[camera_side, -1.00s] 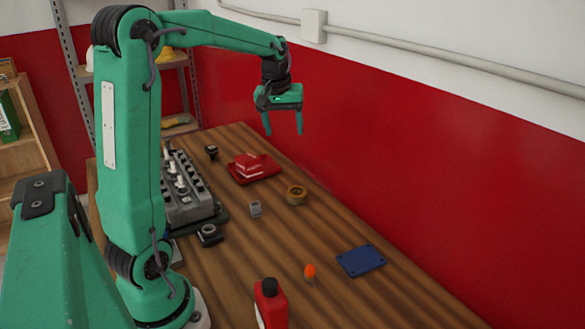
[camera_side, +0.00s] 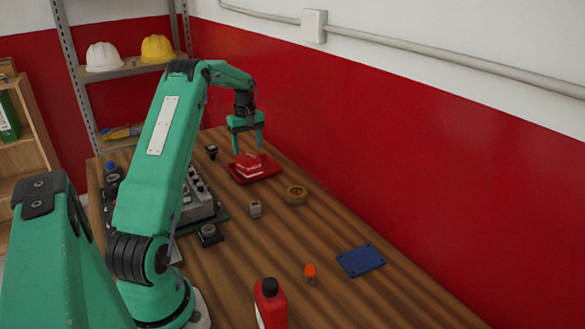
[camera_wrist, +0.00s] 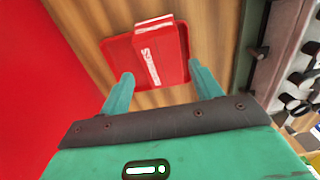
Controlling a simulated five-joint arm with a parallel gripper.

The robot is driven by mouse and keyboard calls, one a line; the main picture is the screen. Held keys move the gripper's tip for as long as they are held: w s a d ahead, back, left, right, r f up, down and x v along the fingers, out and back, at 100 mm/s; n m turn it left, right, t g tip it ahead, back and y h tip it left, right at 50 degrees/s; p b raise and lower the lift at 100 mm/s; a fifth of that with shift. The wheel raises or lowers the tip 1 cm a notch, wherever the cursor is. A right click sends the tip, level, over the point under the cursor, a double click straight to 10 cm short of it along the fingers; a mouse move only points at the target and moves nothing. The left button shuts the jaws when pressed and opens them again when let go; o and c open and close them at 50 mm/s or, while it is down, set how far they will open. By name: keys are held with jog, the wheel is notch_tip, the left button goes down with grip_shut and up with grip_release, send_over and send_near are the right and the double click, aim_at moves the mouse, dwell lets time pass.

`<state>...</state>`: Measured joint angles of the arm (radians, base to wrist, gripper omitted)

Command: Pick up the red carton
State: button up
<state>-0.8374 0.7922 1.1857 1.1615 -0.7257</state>
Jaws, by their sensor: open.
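The red carton (camera_side: 249,163) has a pale label band and lies on a red tray (camera_side: 268,173) on the wooden table, near the wall. In the wrist view the carton (camera_wrist: 158,54) sits beyond the fingertips, with the tray (camera_wrist: 118,52) under it. My gripper (camera_side: 247,151) is open and empty, its fingers pointing down just above the carton in the side view. In the wrist view my gripper (camera_wrist: 160,80) has its two fingers apart, one toward each side of the carton's near end. I cannot tell the exact gap between fingertips and carton.
A grey engine block (camera_side: 198,200) stands left of the tray. A brass ring (camera_side: 296,195), a small grey block (camera_side: 255,209), a blue plate (camera_side: 361,260), an orange-capped item (camera_side: 310,272) and a red bottle (camera_side: 271,304) stand nearer. The red wall (camera_side: 400,170) runs close behind.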

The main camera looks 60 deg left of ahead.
aim_at(248, 157)
jog(key=shift+a+f, duration=0.15)
jog(key=shift+f, duration=0.05)
jog(key=shift+f, duration=1.25)
jog(key=shift+f, duration=0.1)
jog(key=shift+s+f, duration=0.1)
jog(key=shift+f, duration=2.4)
jog(key=shift+f, duration=0.2)
jog(key=shift+c, duration=0.2)
jog(key=c, duration=1.1)
jog(key=shift+o, duration=0.2)
jog(key=shift+r, duration=0.1)
